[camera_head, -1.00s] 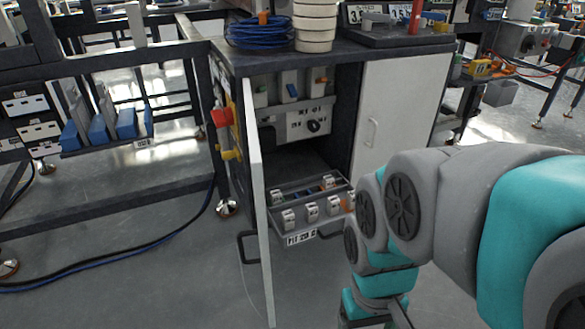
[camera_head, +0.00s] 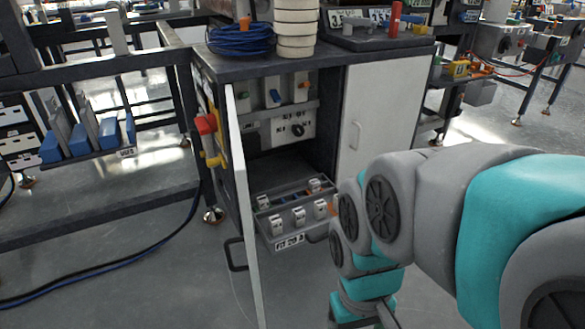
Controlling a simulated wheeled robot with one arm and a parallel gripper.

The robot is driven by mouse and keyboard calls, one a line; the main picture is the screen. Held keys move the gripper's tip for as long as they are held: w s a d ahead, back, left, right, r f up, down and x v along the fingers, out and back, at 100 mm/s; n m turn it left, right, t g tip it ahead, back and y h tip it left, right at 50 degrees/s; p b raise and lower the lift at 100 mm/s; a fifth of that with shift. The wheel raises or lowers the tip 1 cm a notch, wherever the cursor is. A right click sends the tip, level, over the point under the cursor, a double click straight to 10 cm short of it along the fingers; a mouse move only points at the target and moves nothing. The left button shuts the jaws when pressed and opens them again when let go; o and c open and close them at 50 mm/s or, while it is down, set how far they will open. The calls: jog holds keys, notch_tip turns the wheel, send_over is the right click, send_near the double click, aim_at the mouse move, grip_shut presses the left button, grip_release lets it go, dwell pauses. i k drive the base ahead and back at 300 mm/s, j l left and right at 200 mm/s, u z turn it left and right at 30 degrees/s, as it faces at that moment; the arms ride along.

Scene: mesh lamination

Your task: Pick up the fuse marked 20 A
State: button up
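An open grey drawer (camera_head: 265,238) stands pulled out at the bottom of the cabinet. Several white fuse-like pieces stand in it. Three in the front row are a left one (camera_head: 276,223), a middle one (camera_head: 299,216) and a right one (camera_head: 320,208). Others stand behind, one at the back left (camera_head: 263,201) and one at the back right (camera_head: 315,185). Their own markings are too small to read. A white label (camera_head: 289,242) on the drawer front seems to include "20". My arm reaches down right of the drawer; my gripper is below the picture's bottom edge.
The white cabinet door (camera_head: 245,210) stands open left of the drawer. The closed white door (camera_head: 380,110) is to the right. Switches and a dark knob (camera_head: 297,130) are inside above the drawer. A blue cable coil (camera_head: 240,40) lies on top.

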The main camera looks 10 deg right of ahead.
aim_at(275, 222)
jog(key=k+j+u, duration=0.1)
jog(key=j+u, duration=0.15)
jog(key=u, duration=0.25)
jog(key=j+u, duration=0.25)
jog(key=u, duration=0.2)
